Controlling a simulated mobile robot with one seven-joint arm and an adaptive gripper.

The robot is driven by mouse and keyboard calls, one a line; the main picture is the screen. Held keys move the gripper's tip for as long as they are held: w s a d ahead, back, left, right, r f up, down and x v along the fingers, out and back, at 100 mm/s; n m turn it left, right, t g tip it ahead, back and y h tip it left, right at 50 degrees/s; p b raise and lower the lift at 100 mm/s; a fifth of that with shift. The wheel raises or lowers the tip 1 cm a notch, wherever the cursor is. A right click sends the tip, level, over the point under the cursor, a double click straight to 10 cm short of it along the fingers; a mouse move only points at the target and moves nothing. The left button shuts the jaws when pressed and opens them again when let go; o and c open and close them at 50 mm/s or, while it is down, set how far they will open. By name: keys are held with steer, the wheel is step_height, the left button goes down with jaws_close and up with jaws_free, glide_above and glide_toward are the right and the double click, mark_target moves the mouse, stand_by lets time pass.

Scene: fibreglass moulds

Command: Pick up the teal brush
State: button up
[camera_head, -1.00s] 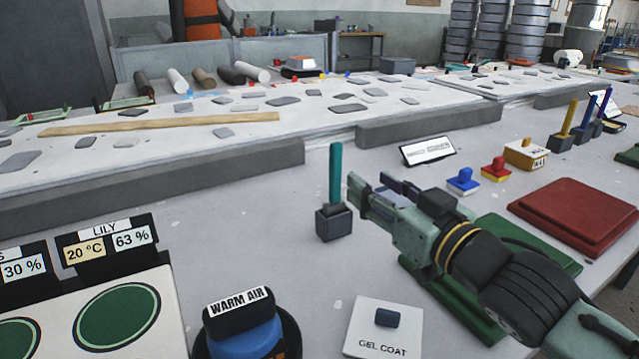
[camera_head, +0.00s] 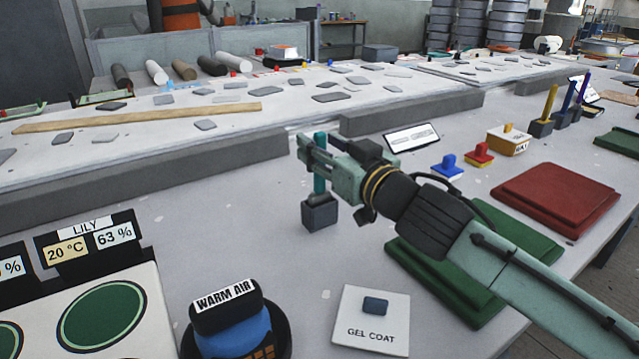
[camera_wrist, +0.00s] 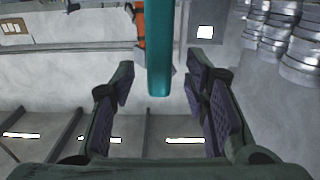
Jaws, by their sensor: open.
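The teal brush (camera_head: 320,172) stands upright in a small dark grey block holder (camera_head: 320,213) on the grey worktop. My gripper (camera_head: 318,150) is at the brush's upper part in the head view, its fingers level with the handle and partly hiding it. In the wrist view the teal brush (camera_wrist: 161,50) hangs into the picture from the top edge, between my two open fingers (camera_wrist: 163,95). There are gaps on both sides, and neither finger appears to touch it. The brush's lower end is hidden in the holder.
Behind stands a low grey ledge (camera_head: 150,180). Right of the arm are a label stand (camera_head: 412,138), blue (camera_head: 446,168) and red stamp-like pieces (camera_head: 479,156), and a red slab (camera_head: 555,198). A green slab (camera_head: 440,275) lies under my arm. A gel coat plate (camera_head: 372,318) lies in front.

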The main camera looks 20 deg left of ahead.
steer(key=shift+w+a, duration=0.45)
steer(key=shift+a, duration=0.05)
steer(key=shift+c, duration=0.4)
jaws_close()
